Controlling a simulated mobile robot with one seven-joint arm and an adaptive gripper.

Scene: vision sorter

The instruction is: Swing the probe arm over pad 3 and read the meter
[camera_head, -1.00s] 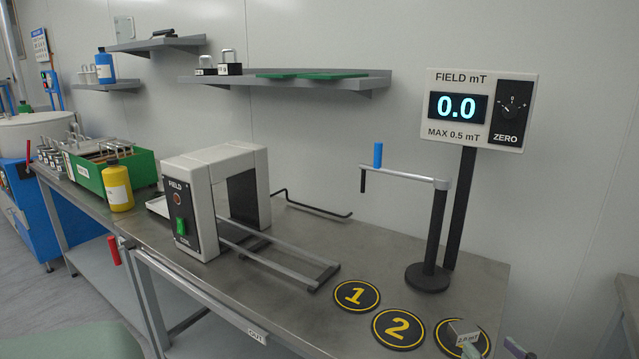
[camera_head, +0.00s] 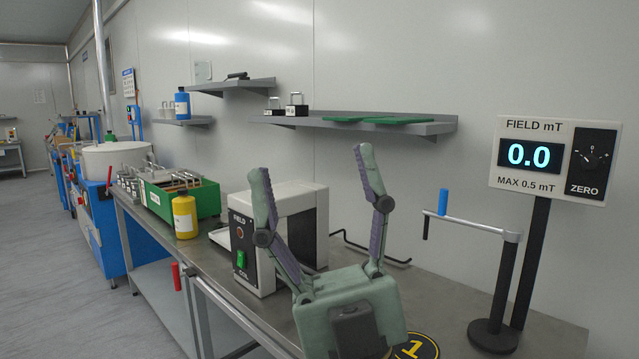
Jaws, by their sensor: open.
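The field meter (camera_head: 557,158) stands on a dark post at the right and reads 0.0, with MAX 0.5 mT printed below and a ZERO knob beside the display. The probe arm (camera_head: 472,223) is a light bar on a black stand (camera_head: 493,335); its blue handle (camera_head: 443,202) is at its left end. Pad 1 (camera_head: 417,348) is partly visible at the bottom edge; pads 2 and 3 are out of view. My gripper (camera_head: 318,198) is open and empty, fingers spread upward, in front of the coil unit, left of the probe arm and apart from it.
The FIELD coil unit (camera_head: 243,249) stands on the steel bench (camera_head: 559,343), partly behind my gripper. A yellow bottle (camera_head: 185,216) and green box (camera_head: 208,197) are farther left. A wall shelf (camera_head: 440,128) runs above. Free air lies between my gripper and the probe arm.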

